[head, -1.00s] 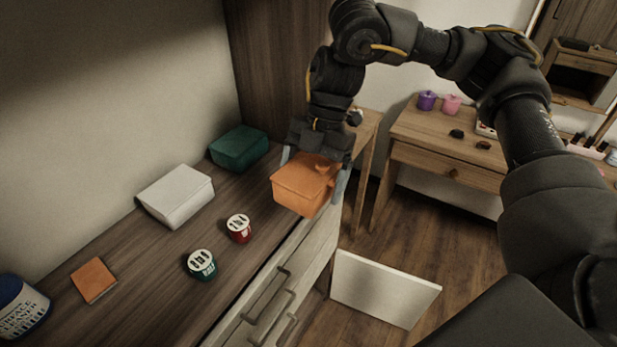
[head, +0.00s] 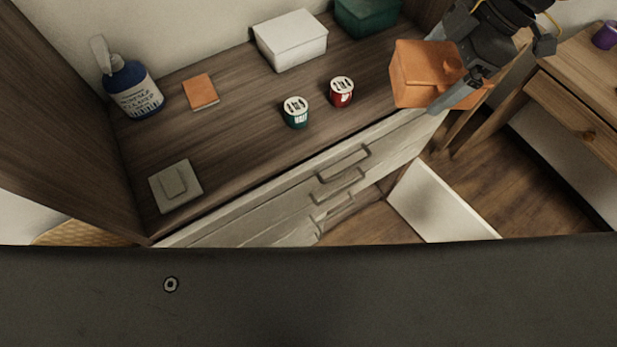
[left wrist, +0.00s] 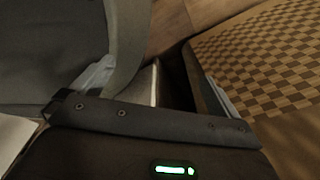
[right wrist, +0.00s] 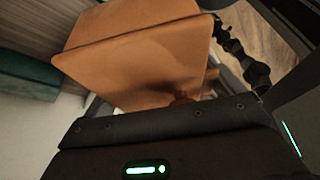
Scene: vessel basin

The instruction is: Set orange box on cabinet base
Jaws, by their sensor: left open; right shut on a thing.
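The orange box (head: 415,75) is held at the right end of the wooden counter, near its front edge; I cannot tell its height above the top. My right gripper (head: 448,72) is shut on it; the box also fills much of the right wrist view (right wrist: 140,60). The cabinet front (head: 290,200) has several handled drawers below the counter. A white panel (head: 440,205), seemingly an open door, juts out low at its right. The inside of the cabinet base is mostly hidden. My left gripper (left wrist: 160,88) is open and empty, outside the head view.
On the counter (head: 240,135) stand a white box (head: 290,42), a green box (head: 367,15), two small cups (head: 296,112), a blue bottle (head: 135,90), an orange notepad (head: 201,90) and a grey square item (head: 176,186). A wooden desk (head: 575,110) stands at right. A checkered woven surface (left wrist: 255,65) is beside my left gripper.

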